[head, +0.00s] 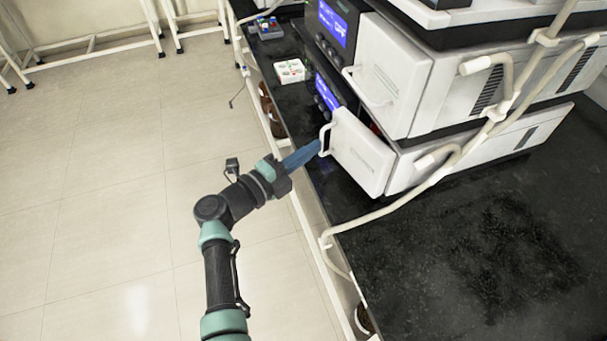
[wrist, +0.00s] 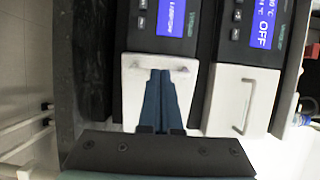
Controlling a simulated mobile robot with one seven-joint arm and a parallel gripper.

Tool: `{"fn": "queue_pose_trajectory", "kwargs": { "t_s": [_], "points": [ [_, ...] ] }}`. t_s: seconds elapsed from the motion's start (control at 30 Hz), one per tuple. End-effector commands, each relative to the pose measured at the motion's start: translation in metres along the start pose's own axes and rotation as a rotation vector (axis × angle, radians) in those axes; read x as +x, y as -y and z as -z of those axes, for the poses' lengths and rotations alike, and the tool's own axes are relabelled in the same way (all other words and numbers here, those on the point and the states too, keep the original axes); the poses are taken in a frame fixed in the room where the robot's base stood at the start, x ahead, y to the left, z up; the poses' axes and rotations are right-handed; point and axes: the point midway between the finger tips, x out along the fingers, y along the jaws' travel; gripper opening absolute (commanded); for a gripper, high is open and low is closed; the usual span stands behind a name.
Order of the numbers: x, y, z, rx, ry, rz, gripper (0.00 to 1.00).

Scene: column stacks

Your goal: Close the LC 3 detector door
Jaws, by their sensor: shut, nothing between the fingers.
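A white detector door (head: 362,155) on the lower instrument stands ajar, with a dark gap behind its upper edge. Its label is too small to read. A white handle (head: 325,138) sits at its left side. My gripper (head: 318,147) has long blue fingers, shut and empty, with the tips close to the handle. I cannot tell whether they touch. In the wrist view the shut fingers (wrist: 161,73) lie in front of the white door (wrist: 134,96), covering its middle. Both ends of the handle show beside the tips.
Above is another instrument with a white front door (head: 395,72), which looks shut. Blue displays (head: 333,23) are lit beside the doors. A pale pipe (head: 400,203) runs along the black bench (head: 470,240). A white vial tray (head: 290,71) stands further back.

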Motion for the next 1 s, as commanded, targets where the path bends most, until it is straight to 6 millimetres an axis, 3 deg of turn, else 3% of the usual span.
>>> {"fn": "queue_pose_trajectory", "kwargs": {
  "t_s": [0.03, 0.4, 1.0],
  "points": [
    [0.005, -0.008, -0.003, 0.006, -0.032, 0.0, 0.0],
    [0.03, -0.002, -0.005, 0.003, -0.126, 0.001, 0.0],
    [0.038, 0.002, -0.006, 0.003, -0.122, 0.002, 0.0]
  ]
}}
